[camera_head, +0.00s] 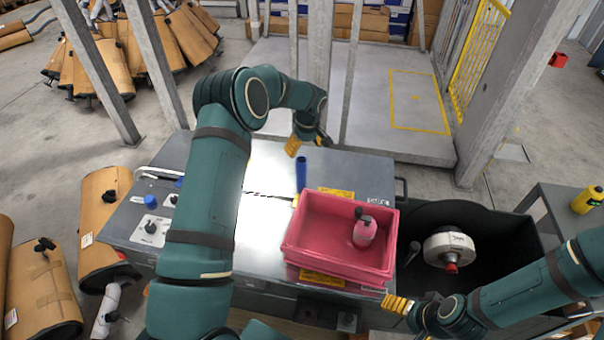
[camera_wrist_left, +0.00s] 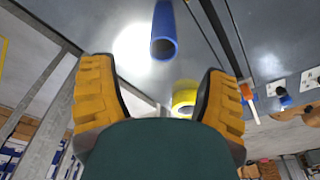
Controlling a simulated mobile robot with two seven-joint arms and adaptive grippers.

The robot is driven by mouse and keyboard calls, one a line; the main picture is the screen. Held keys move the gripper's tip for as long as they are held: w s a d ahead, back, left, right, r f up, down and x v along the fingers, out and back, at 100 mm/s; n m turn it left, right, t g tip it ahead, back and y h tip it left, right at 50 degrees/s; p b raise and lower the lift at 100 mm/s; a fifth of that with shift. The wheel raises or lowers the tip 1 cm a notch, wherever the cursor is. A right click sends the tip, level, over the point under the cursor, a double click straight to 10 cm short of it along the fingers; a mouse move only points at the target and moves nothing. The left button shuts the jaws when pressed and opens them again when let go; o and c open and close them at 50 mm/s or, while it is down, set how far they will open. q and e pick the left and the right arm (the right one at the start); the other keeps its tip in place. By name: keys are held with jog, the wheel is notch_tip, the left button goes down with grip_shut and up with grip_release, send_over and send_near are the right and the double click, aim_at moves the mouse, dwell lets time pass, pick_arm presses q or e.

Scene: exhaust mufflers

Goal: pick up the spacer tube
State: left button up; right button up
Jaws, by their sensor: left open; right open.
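The spacer tube appears to be the blue tube (camera_head: 301,173) standing upright on the grey metal worktop, just behind the red bin. My left gripper (camera_head: 307,142) is open and empty, just beyond the tube in the head view. In the left wrist view the blue tube (camera_wrist_left: 163,38) shows its open end, ahead of the two spread yellow fingers (camera_wrist_left: 160,95) and apart from them. My right gripper (camera_head: 398,304) is open by the front right corner of the bin, partly hidden by its own wrist.
The red bin (camera_head: 312,232) on the worktop (camera_head: 262,170) holds a pink bottle (camera_head: 365,231). A yellow ring-shaped thing (camera_wrist_left: 185,96) lies near the tube. A dark tub (camera_head: 480,220) with a white canister (camera_head: 449,248) stands right.

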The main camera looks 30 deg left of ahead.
aim_at(303, 159)
pick_arm(q)
jog(key=f, duration=0.4)
jog(key=shift+w+a+f, duration=0.2)
jog(key=shift+w+a, duration=0.05)
jog(key=shift+a+f+b, duration=0.2)
jog(key=shift+a+f, duration=0.05)
jog(key=shift+f, duration=1.2)
jog(key=shift+a+f+b, duration=0.15)
jog(key=shift+a+f, duration=0.05)
jog(key=shift+f, duration=1.2)
jog(key=shift+r, duration=0.1)
grip_shut()
